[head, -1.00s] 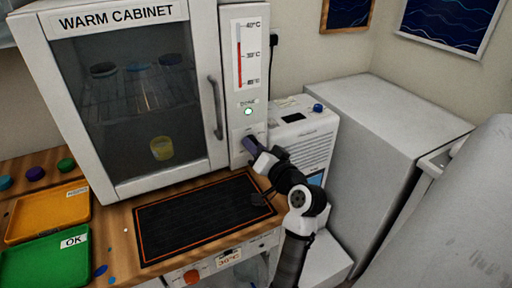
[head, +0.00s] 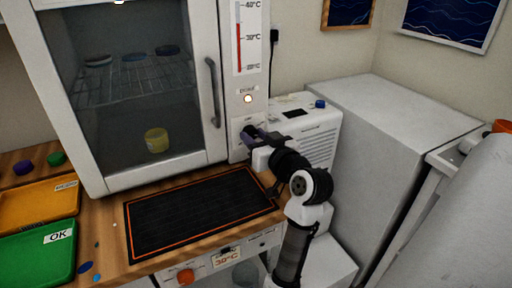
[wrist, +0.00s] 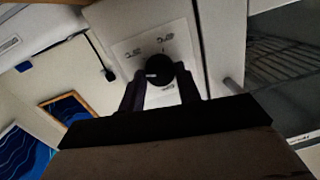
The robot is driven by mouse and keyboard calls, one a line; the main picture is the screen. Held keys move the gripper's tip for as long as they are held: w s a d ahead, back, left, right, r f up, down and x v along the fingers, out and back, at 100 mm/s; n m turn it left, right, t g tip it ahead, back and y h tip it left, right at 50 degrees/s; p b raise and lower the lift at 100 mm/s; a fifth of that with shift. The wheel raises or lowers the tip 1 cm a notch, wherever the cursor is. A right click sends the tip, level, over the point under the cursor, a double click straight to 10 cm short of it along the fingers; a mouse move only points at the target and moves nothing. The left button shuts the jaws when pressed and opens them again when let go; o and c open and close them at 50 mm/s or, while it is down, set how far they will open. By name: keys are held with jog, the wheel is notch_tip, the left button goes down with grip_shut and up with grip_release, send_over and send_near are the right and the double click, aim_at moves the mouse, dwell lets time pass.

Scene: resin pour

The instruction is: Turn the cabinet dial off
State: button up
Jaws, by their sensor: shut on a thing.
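The warm cabinet (head: 140,182) stands on the wooden bench with its glass door shut. Its dial is a round black knob (wrist: 159,68) on a pale plate, low on the control panel (head: 250,60). My gripper (head: 254,133) is at that panel, below a small glowing lamp (head: 248,99) of warm colour. In the wrist view its two dark fingers (wrist: 160,88) stand on either side of the knob and are shut on it. The gripper hides most of the dial in the head view. The dial's pointer setting cannot be read.
A black mat (head: 195,213) lies before the cabinet. A green tray (head: 40,258) and an orange tray (head: 35,208) are at the left. A white machine (head: 318,140) stands close right of my gripper, beside a large grey box (head: 410,130).

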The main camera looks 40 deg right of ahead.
jog(key=n+b, duration=0.4)
jog(key=n, duration=0.1)
jog(key=shift+a+f, duration=0.1)
jog(key=shift+f, duration=0.1)
jog(key=n+b, duration=0.4)
jog(key=n, duration=0.1)
jog(key=shift+g+h+b, duration=0.3)
jog(key=shift+h+b, duration=0.05)
jog(key=shift+h, duration=0.05)
jog(key=n+h+b, duration=0.1)
jog(key=n+b, duration=0.3)
jog(key=n, duration=0.1)
jog(key=shift+a, duration=0.1)
jog(key=n+b, duration=0.3)
jog(key=n, duration=0.1)
jog(key=shift+r+n, duration=0.1)
jog(key=shift+n, duration=0.3)
jog(key=o, duration=1)
jog(key=shift+r, duration=0.1)
